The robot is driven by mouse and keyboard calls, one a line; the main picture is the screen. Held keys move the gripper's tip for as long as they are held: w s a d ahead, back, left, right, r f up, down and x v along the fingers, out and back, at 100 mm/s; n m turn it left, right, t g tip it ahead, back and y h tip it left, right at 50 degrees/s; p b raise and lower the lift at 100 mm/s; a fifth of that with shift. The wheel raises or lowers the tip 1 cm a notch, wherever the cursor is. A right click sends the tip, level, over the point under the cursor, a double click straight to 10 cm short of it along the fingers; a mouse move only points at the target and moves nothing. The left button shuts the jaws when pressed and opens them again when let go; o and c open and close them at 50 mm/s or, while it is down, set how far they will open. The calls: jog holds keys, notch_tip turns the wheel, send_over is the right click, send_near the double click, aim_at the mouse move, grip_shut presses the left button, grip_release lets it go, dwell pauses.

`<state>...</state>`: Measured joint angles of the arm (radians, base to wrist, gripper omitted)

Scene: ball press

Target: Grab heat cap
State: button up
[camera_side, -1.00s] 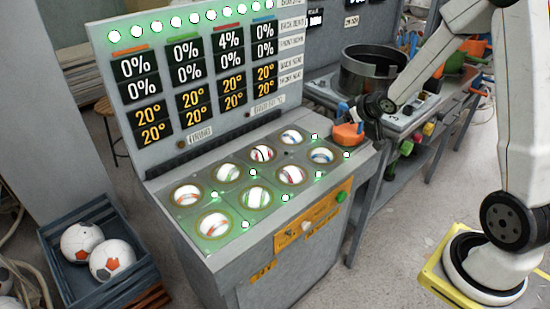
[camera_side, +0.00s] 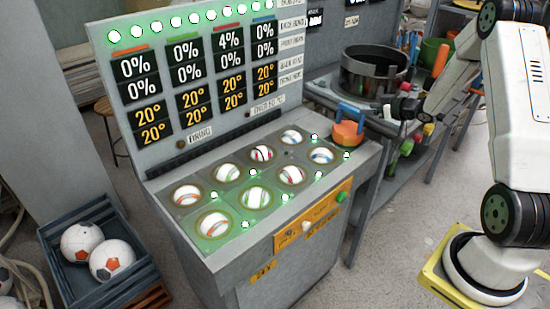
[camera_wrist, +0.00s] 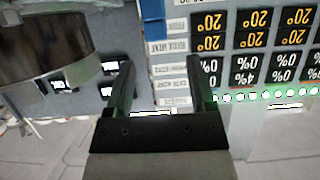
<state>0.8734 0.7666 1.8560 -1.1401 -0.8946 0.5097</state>
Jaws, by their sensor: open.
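The heat cap (camera_side: 347,134), an orange block with a blue handle (camera_side: 350,113), sits on the back right corner of the grey press table in the side view. My gripper (camera_side: 398,108) is to the right of the cap and apart from it, near the dark round pot. In the wrist view my gripper (camera_wrist: 163,88) has its two dark fingers spread with nothing between them.
The press table (camera_side: 160,205) holds several striped balls in round sockets. An upright display panel (camera_side: 130,95) stands behind it. A dark round pot (camera_side: 372,72) is on the bench at right. A blue crate (camera_side: 130,285) with soccer balls stands at left.

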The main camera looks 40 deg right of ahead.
aim_at(352, 108)
jog(key=shift+x, duration=0.8)
jog(key=shift+x, duration=2.65)
jog(key=shift+c, duration=0.2)
grip_shut()
jog(key=shift+r, duration=0.1)
